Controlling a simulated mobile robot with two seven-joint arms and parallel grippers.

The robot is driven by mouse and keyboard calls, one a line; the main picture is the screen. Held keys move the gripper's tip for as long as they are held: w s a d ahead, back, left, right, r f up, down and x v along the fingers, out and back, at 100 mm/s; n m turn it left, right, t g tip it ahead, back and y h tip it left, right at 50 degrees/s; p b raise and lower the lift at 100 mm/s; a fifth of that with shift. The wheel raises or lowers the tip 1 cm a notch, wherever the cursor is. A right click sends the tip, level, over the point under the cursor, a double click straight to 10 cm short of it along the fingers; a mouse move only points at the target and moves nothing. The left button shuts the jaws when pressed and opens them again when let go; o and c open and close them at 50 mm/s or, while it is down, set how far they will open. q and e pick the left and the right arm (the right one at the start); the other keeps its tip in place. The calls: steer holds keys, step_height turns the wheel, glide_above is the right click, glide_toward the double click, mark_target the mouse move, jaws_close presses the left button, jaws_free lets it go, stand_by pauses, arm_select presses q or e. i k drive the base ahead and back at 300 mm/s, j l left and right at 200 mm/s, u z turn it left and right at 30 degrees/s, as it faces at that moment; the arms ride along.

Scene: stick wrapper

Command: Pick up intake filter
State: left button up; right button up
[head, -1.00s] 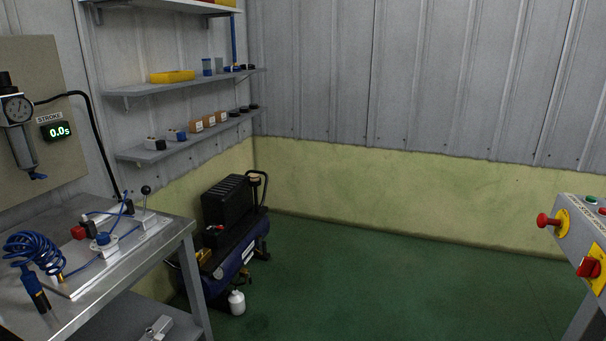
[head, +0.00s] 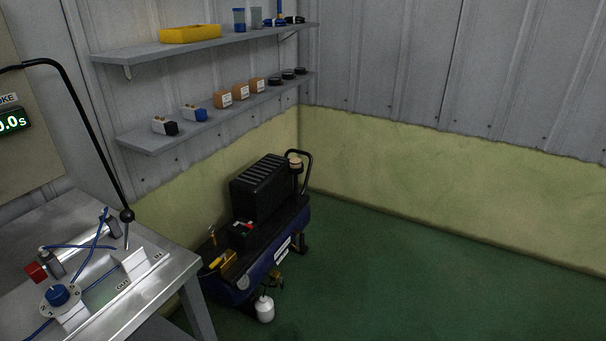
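No part is labelled as the intake filter. A small round tan-topped part (head: 295,162) sits at the rear right of the compressor (head: 262,235), beside its black handle, and may be the intake filter. Several small dark round pieces (head: 288,74) also lie at the right end of the lower wall shelf; I cannot tell what they are. Neither of my grippers is in view.
The metal bench (head: 160,285) with valve, lever and blue hoses stands at the lower left. Boxes (head: 240,91) line the lower shelf (head: 150,140). The green floor (head: 400,270) is clear on the right.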

mark_target(294, 162)
steer(key=i+l, duration=0.2)
steer(key=i, duration=0.3)
steer(key=i+l, duration=0.2)
steer(key=i, duration=0.3)
steer(key=i+l, duration=0.15)
steer(key=i, duration=0.35)
steer(key=i+l, duration=0.2)
steer(key=i, duration=0.3)
steer(key=i+l, duration=0.2)
steer(key=i, duration=0.3)
steer(key=i+l+u, duration=0.2)
steer(key=i, duration=0.3)
steer(key=i+l+u, duration=0.15)
steer(key=i+l, duration=0.25)
steer(key=i+u, duration=0.1)
steer(key=u, duration=1.55)
